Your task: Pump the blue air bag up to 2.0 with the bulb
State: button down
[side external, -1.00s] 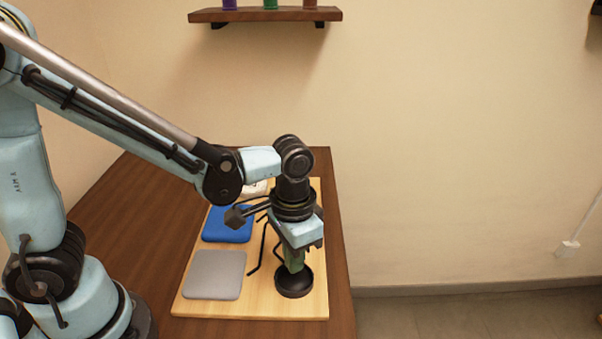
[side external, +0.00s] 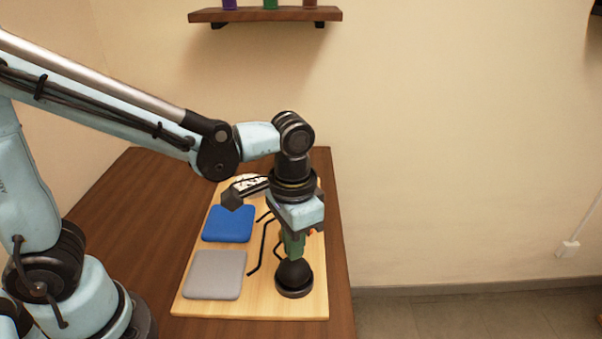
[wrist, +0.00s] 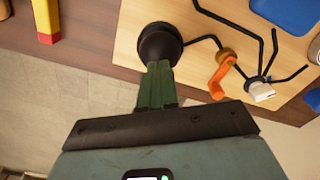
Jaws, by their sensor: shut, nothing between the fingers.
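The black bulb (side external: 293,274) stands domed in its round black cup at the front right of the board; it also shows in the wrist view (wrist: 160,42). My gripper (side external: 293,256) points down with its green fingers shut and empty, right over the bulb's top. Whether the fingertips touch it I cannot tell. The blue air bag (side external: 229,223) lies on the board to the left and shows at the top right of the wrist view (wrist: 285,12). The dial gauge (side external: 250,184) is partly hidden behind my arm; its reading is too small to tell.
A grey pad (side external: 215,275) lies in front of the blue bag. Black tubes (side external: 262,248) run across the board (side external: 262,300). An orange lever (wrist: 220,76) sits beside the bulb. A wall shelf (side external: 265,15) is high above. Bare table lies to the left.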

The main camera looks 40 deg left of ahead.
jog(key=shift+r, duration=0.1)
dwell(0.3)
jog(key=shift+r, duration=2.4)
jog(key=s+a+n+t, duration=0.1)
jog(key=a+n+t, duration=0.2)
jog(key=a+t, duration=0.4)
jog(key=shift+a+r, duration=0.2)
jog(key=shift+a, duration=2.15)
